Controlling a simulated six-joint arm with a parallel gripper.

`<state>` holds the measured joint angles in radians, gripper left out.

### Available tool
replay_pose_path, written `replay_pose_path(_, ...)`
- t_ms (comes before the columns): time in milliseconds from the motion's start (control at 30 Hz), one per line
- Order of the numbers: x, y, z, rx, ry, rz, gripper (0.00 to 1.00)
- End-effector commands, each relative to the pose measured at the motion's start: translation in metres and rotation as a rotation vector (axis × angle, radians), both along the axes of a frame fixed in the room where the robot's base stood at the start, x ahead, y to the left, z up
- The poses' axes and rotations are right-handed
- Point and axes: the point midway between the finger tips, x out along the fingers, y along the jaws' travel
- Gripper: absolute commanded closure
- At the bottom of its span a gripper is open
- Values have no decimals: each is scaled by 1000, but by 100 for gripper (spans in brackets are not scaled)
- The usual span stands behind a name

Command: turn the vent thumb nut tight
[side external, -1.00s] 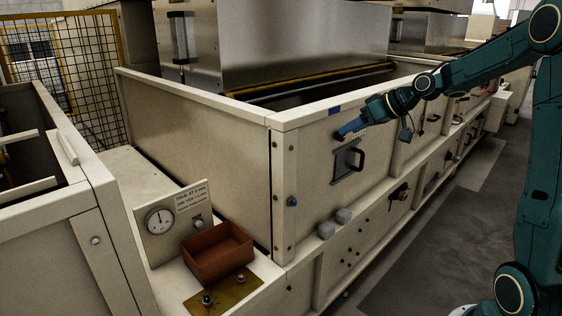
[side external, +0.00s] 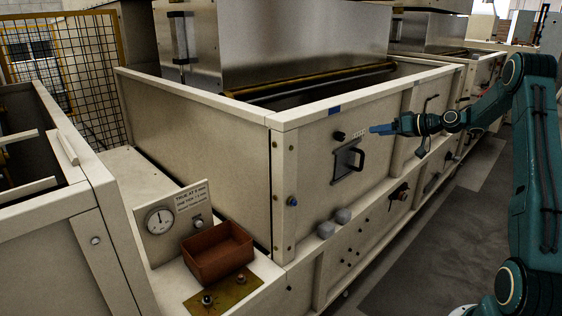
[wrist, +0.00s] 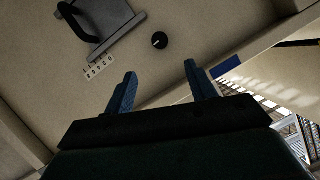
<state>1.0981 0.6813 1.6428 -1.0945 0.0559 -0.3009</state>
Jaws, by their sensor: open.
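A small round black knob with a pale mark on its face, which I take for the vent thumb nut (side external: 338,136), sits on the beige front panel above the handled hatch. It also shows in the wrist view (wrist: 159,41), just beyond and between my fingertips. My gripper (side external: 374,130) has blue fingers and is apart from the knob, to its right in the side view. In the wrist view my gripper (wrist: 160,69) is open, with nothing between its fingers. Whether the nut is tight cannot be told.
A hatch with a black handle (side external: 348,161) is below the knob, and a small numbered label (side external: 359,135) is beside it. A brown tray (side external: 218,252) and a dial gauge (side external: 159,220) stand at the left. The aisle is clear.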

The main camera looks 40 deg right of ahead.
Motion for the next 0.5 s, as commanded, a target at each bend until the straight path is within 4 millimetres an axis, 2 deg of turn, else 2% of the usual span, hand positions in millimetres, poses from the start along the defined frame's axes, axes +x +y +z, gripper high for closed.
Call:
replay_pose_path(267,12,3,-5,0,2,2,44)
replay_pose_path(500,38,7,-15,0,2,4,44)
